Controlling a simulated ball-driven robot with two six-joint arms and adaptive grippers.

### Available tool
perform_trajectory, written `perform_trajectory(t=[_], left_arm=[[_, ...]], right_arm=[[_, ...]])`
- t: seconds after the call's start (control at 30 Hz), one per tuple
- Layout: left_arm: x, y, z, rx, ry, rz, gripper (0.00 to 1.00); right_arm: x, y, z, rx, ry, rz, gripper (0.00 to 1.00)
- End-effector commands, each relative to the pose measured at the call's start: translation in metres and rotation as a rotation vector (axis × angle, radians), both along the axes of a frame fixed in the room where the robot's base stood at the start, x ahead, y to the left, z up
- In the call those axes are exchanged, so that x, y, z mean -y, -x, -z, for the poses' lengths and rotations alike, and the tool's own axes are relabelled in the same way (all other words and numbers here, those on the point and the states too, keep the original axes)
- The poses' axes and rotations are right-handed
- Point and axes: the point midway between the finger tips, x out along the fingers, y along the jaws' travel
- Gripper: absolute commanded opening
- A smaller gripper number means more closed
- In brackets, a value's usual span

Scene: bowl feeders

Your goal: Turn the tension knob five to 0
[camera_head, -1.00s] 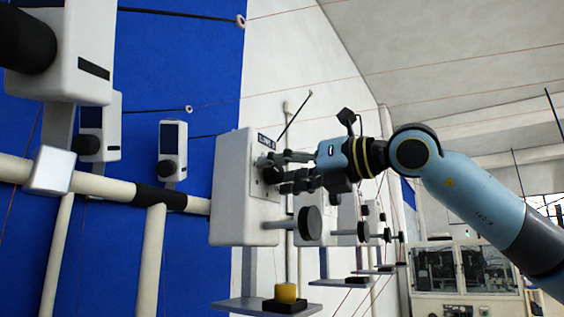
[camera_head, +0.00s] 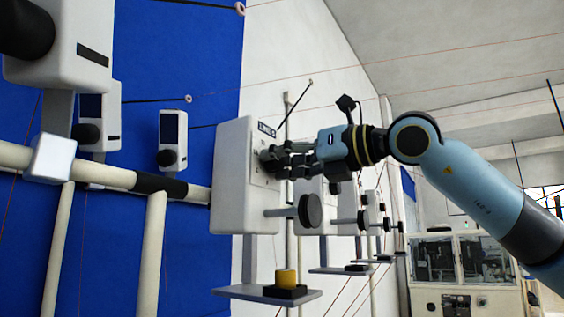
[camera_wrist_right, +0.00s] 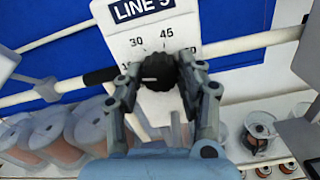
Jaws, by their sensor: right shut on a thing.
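The black tension knob (camera_wrist_right: 157,74) sits on the light face plate (camera_wrist_right: 133,28) of the unit labelled "LINE 5" in the right wrist view. The numbers 30 and 45 show above the knob; other marks are partly hidden by the fingers. I cannot read the knob's pointer clearly. My right gripper (camera_head: 274,161) is shut on the knob, with one finger on each side of it. In the head view the white unit (camera_head: 231,185) stands in the middle, and the fingers mostly hide the knob. My left gripper is not in view.
A black disc on a rod (camera_head: 309,211) sticks out below my gripper. Under it is a shelf with a yellow cylinder (camera_head: 285,277). Similar units stand in a row behind. A pale rail (camera_head: 100,176) runs at left, and thin wires cross the space.

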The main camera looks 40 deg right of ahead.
Motion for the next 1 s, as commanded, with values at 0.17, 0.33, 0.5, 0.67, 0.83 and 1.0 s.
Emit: perform_trajectory(t=[0.17, 0.33, 0.5, 0.67, 0.83, 1.0], left_arm=[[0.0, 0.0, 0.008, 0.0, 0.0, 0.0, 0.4], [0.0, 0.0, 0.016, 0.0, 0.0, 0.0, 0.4], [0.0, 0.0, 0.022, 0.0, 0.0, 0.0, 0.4], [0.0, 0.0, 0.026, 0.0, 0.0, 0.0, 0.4], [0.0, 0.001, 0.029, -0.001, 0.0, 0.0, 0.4], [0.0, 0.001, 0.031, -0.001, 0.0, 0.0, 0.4]], right_arm=[[0.0, 0.0, 0.001, 0.038, 0.084, 0.001, 0.05], [0.0, 0.0, 0.001, 0.091, 0.211, 0.0, 0.05], [0.0, 0.0, 0.001, 0.151, 0.355, -0.001, 0.05], [0.001, 0.0, 0.0, 0.203, 0.485, 0.0, 0.05], [0.0, 0.0, 0.0, 0.253, 0.603, 0.0, 0.05], [0.001, 0.0, 0.0, 0.289, 0.692, 0.001, 0.05]])
